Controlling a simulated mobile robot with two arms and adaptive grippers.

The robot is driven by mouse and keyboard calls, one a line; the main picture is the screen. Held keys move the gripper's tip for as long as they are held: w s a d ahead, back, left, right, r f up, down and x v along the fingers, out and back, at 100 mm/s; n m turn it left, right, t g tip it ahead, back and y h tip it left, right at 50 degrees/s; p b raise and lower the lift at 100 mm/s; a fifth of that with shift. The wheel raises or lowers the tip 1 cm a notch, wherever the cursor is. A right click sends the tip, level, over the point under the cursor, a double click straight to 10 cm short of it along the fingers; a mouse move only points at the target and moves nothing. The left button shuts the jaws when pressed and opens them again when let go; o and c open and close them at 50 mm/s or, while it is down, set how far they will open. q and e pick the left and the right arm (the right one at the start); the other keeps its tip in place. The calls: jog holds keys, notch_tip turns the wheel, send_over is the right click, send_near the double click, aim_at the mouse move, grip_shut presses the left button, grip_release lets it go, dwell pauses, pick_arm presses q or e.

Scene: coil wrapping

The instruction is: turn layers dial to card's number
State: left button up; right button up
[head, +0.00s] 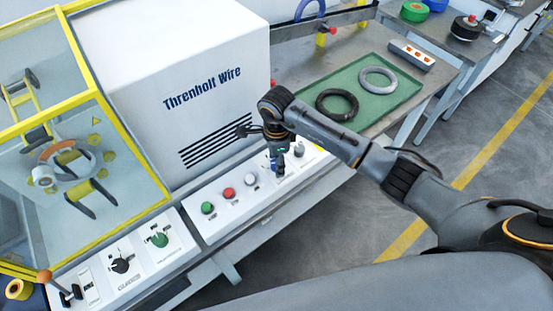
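My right arm reaches in from the right, and its gripper (278,168) points down at the right part of the machine's white control panel (208,226). Its fingers are too small and dark to tell whether they are open or shut, or whether they touch a control. A small grey knob (298,150) shows just right of the gripper. I cannot make out a card with a number. My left gripper is not in view.
A green button (207,207), red button (228,193) and white button (251,178) line the panel. Behind it stands the white machine housing (180,60). A green mat (385,108) holds a black coil (337,104) and grey coil (378,78).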

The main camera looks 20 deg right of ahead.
grip_shut()
